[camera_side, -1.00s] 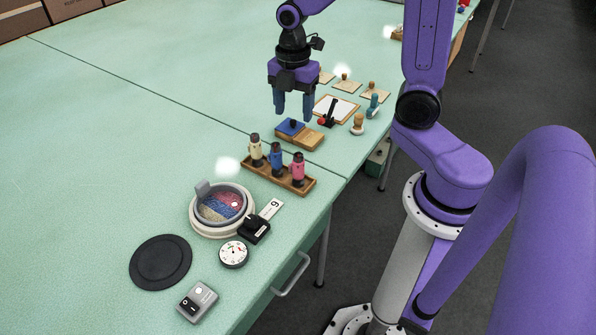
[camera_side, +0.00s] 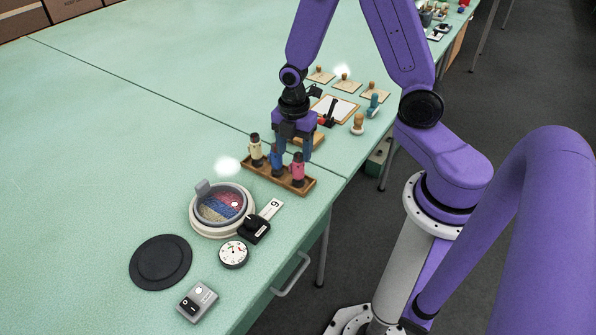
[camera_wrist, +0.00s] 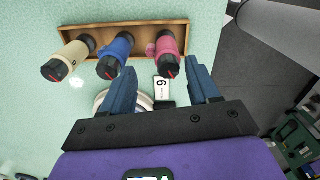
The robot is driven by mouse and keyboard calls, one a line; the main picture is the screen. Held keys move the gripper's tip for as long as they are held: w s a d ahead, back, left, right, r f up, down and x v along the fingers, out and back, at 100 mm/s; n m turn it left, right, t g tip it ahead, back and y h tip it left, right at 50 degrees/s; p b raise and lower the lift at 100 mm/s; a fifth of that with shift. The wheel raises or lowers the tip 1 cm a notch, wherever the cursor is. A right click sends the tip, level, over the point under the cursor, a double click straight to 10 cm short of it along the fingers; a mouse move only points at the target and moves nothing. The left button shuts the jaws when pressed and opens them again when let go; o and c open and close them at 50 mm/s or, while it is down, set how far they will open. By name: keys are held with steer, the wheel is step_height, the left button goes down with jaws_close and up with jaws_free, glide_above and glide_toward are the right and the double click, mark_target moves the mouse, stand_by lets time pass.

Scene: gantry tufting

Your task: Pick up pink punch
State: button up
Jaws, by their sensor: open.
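The pink punch (camera_side: 298,168) stands upright at the right end of a wooden rack (camera_side: 262,178). It also shows in the wrist view (camera_wrist: 167,54), at the right end of the row. A blue punch (camera_side: 276,157) stands in the middle and a cream punch (camera_side: 255,149) at the left end. My gripper (camera_side: 294,154) is open and empty, just behind the rack in the side view. In the wrist view its two blue fingers (camera_wrist: 162,82) are spread apart, with the pink punch ahead of the gap between them. The fingers' exact distance from the punch is unclear.
A round tray with coloured tufts (camera_side: 193,226), a black clamp with a number tag (camera_side: 257,231) and a dial (camera_side: 233,254) lie in front of the rack. A wooden block (camera_side: 318,138) sits behind my gripper. The left of the table is clear.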

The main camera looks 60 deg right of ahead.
mark_target(296, 160)
steer(key=shift+s+f, duration=0.2)
steer(key=shift+f, duration=2.35)
steer(key=shift+c, duration=0.3)
steer(key=c, duration=0.8)
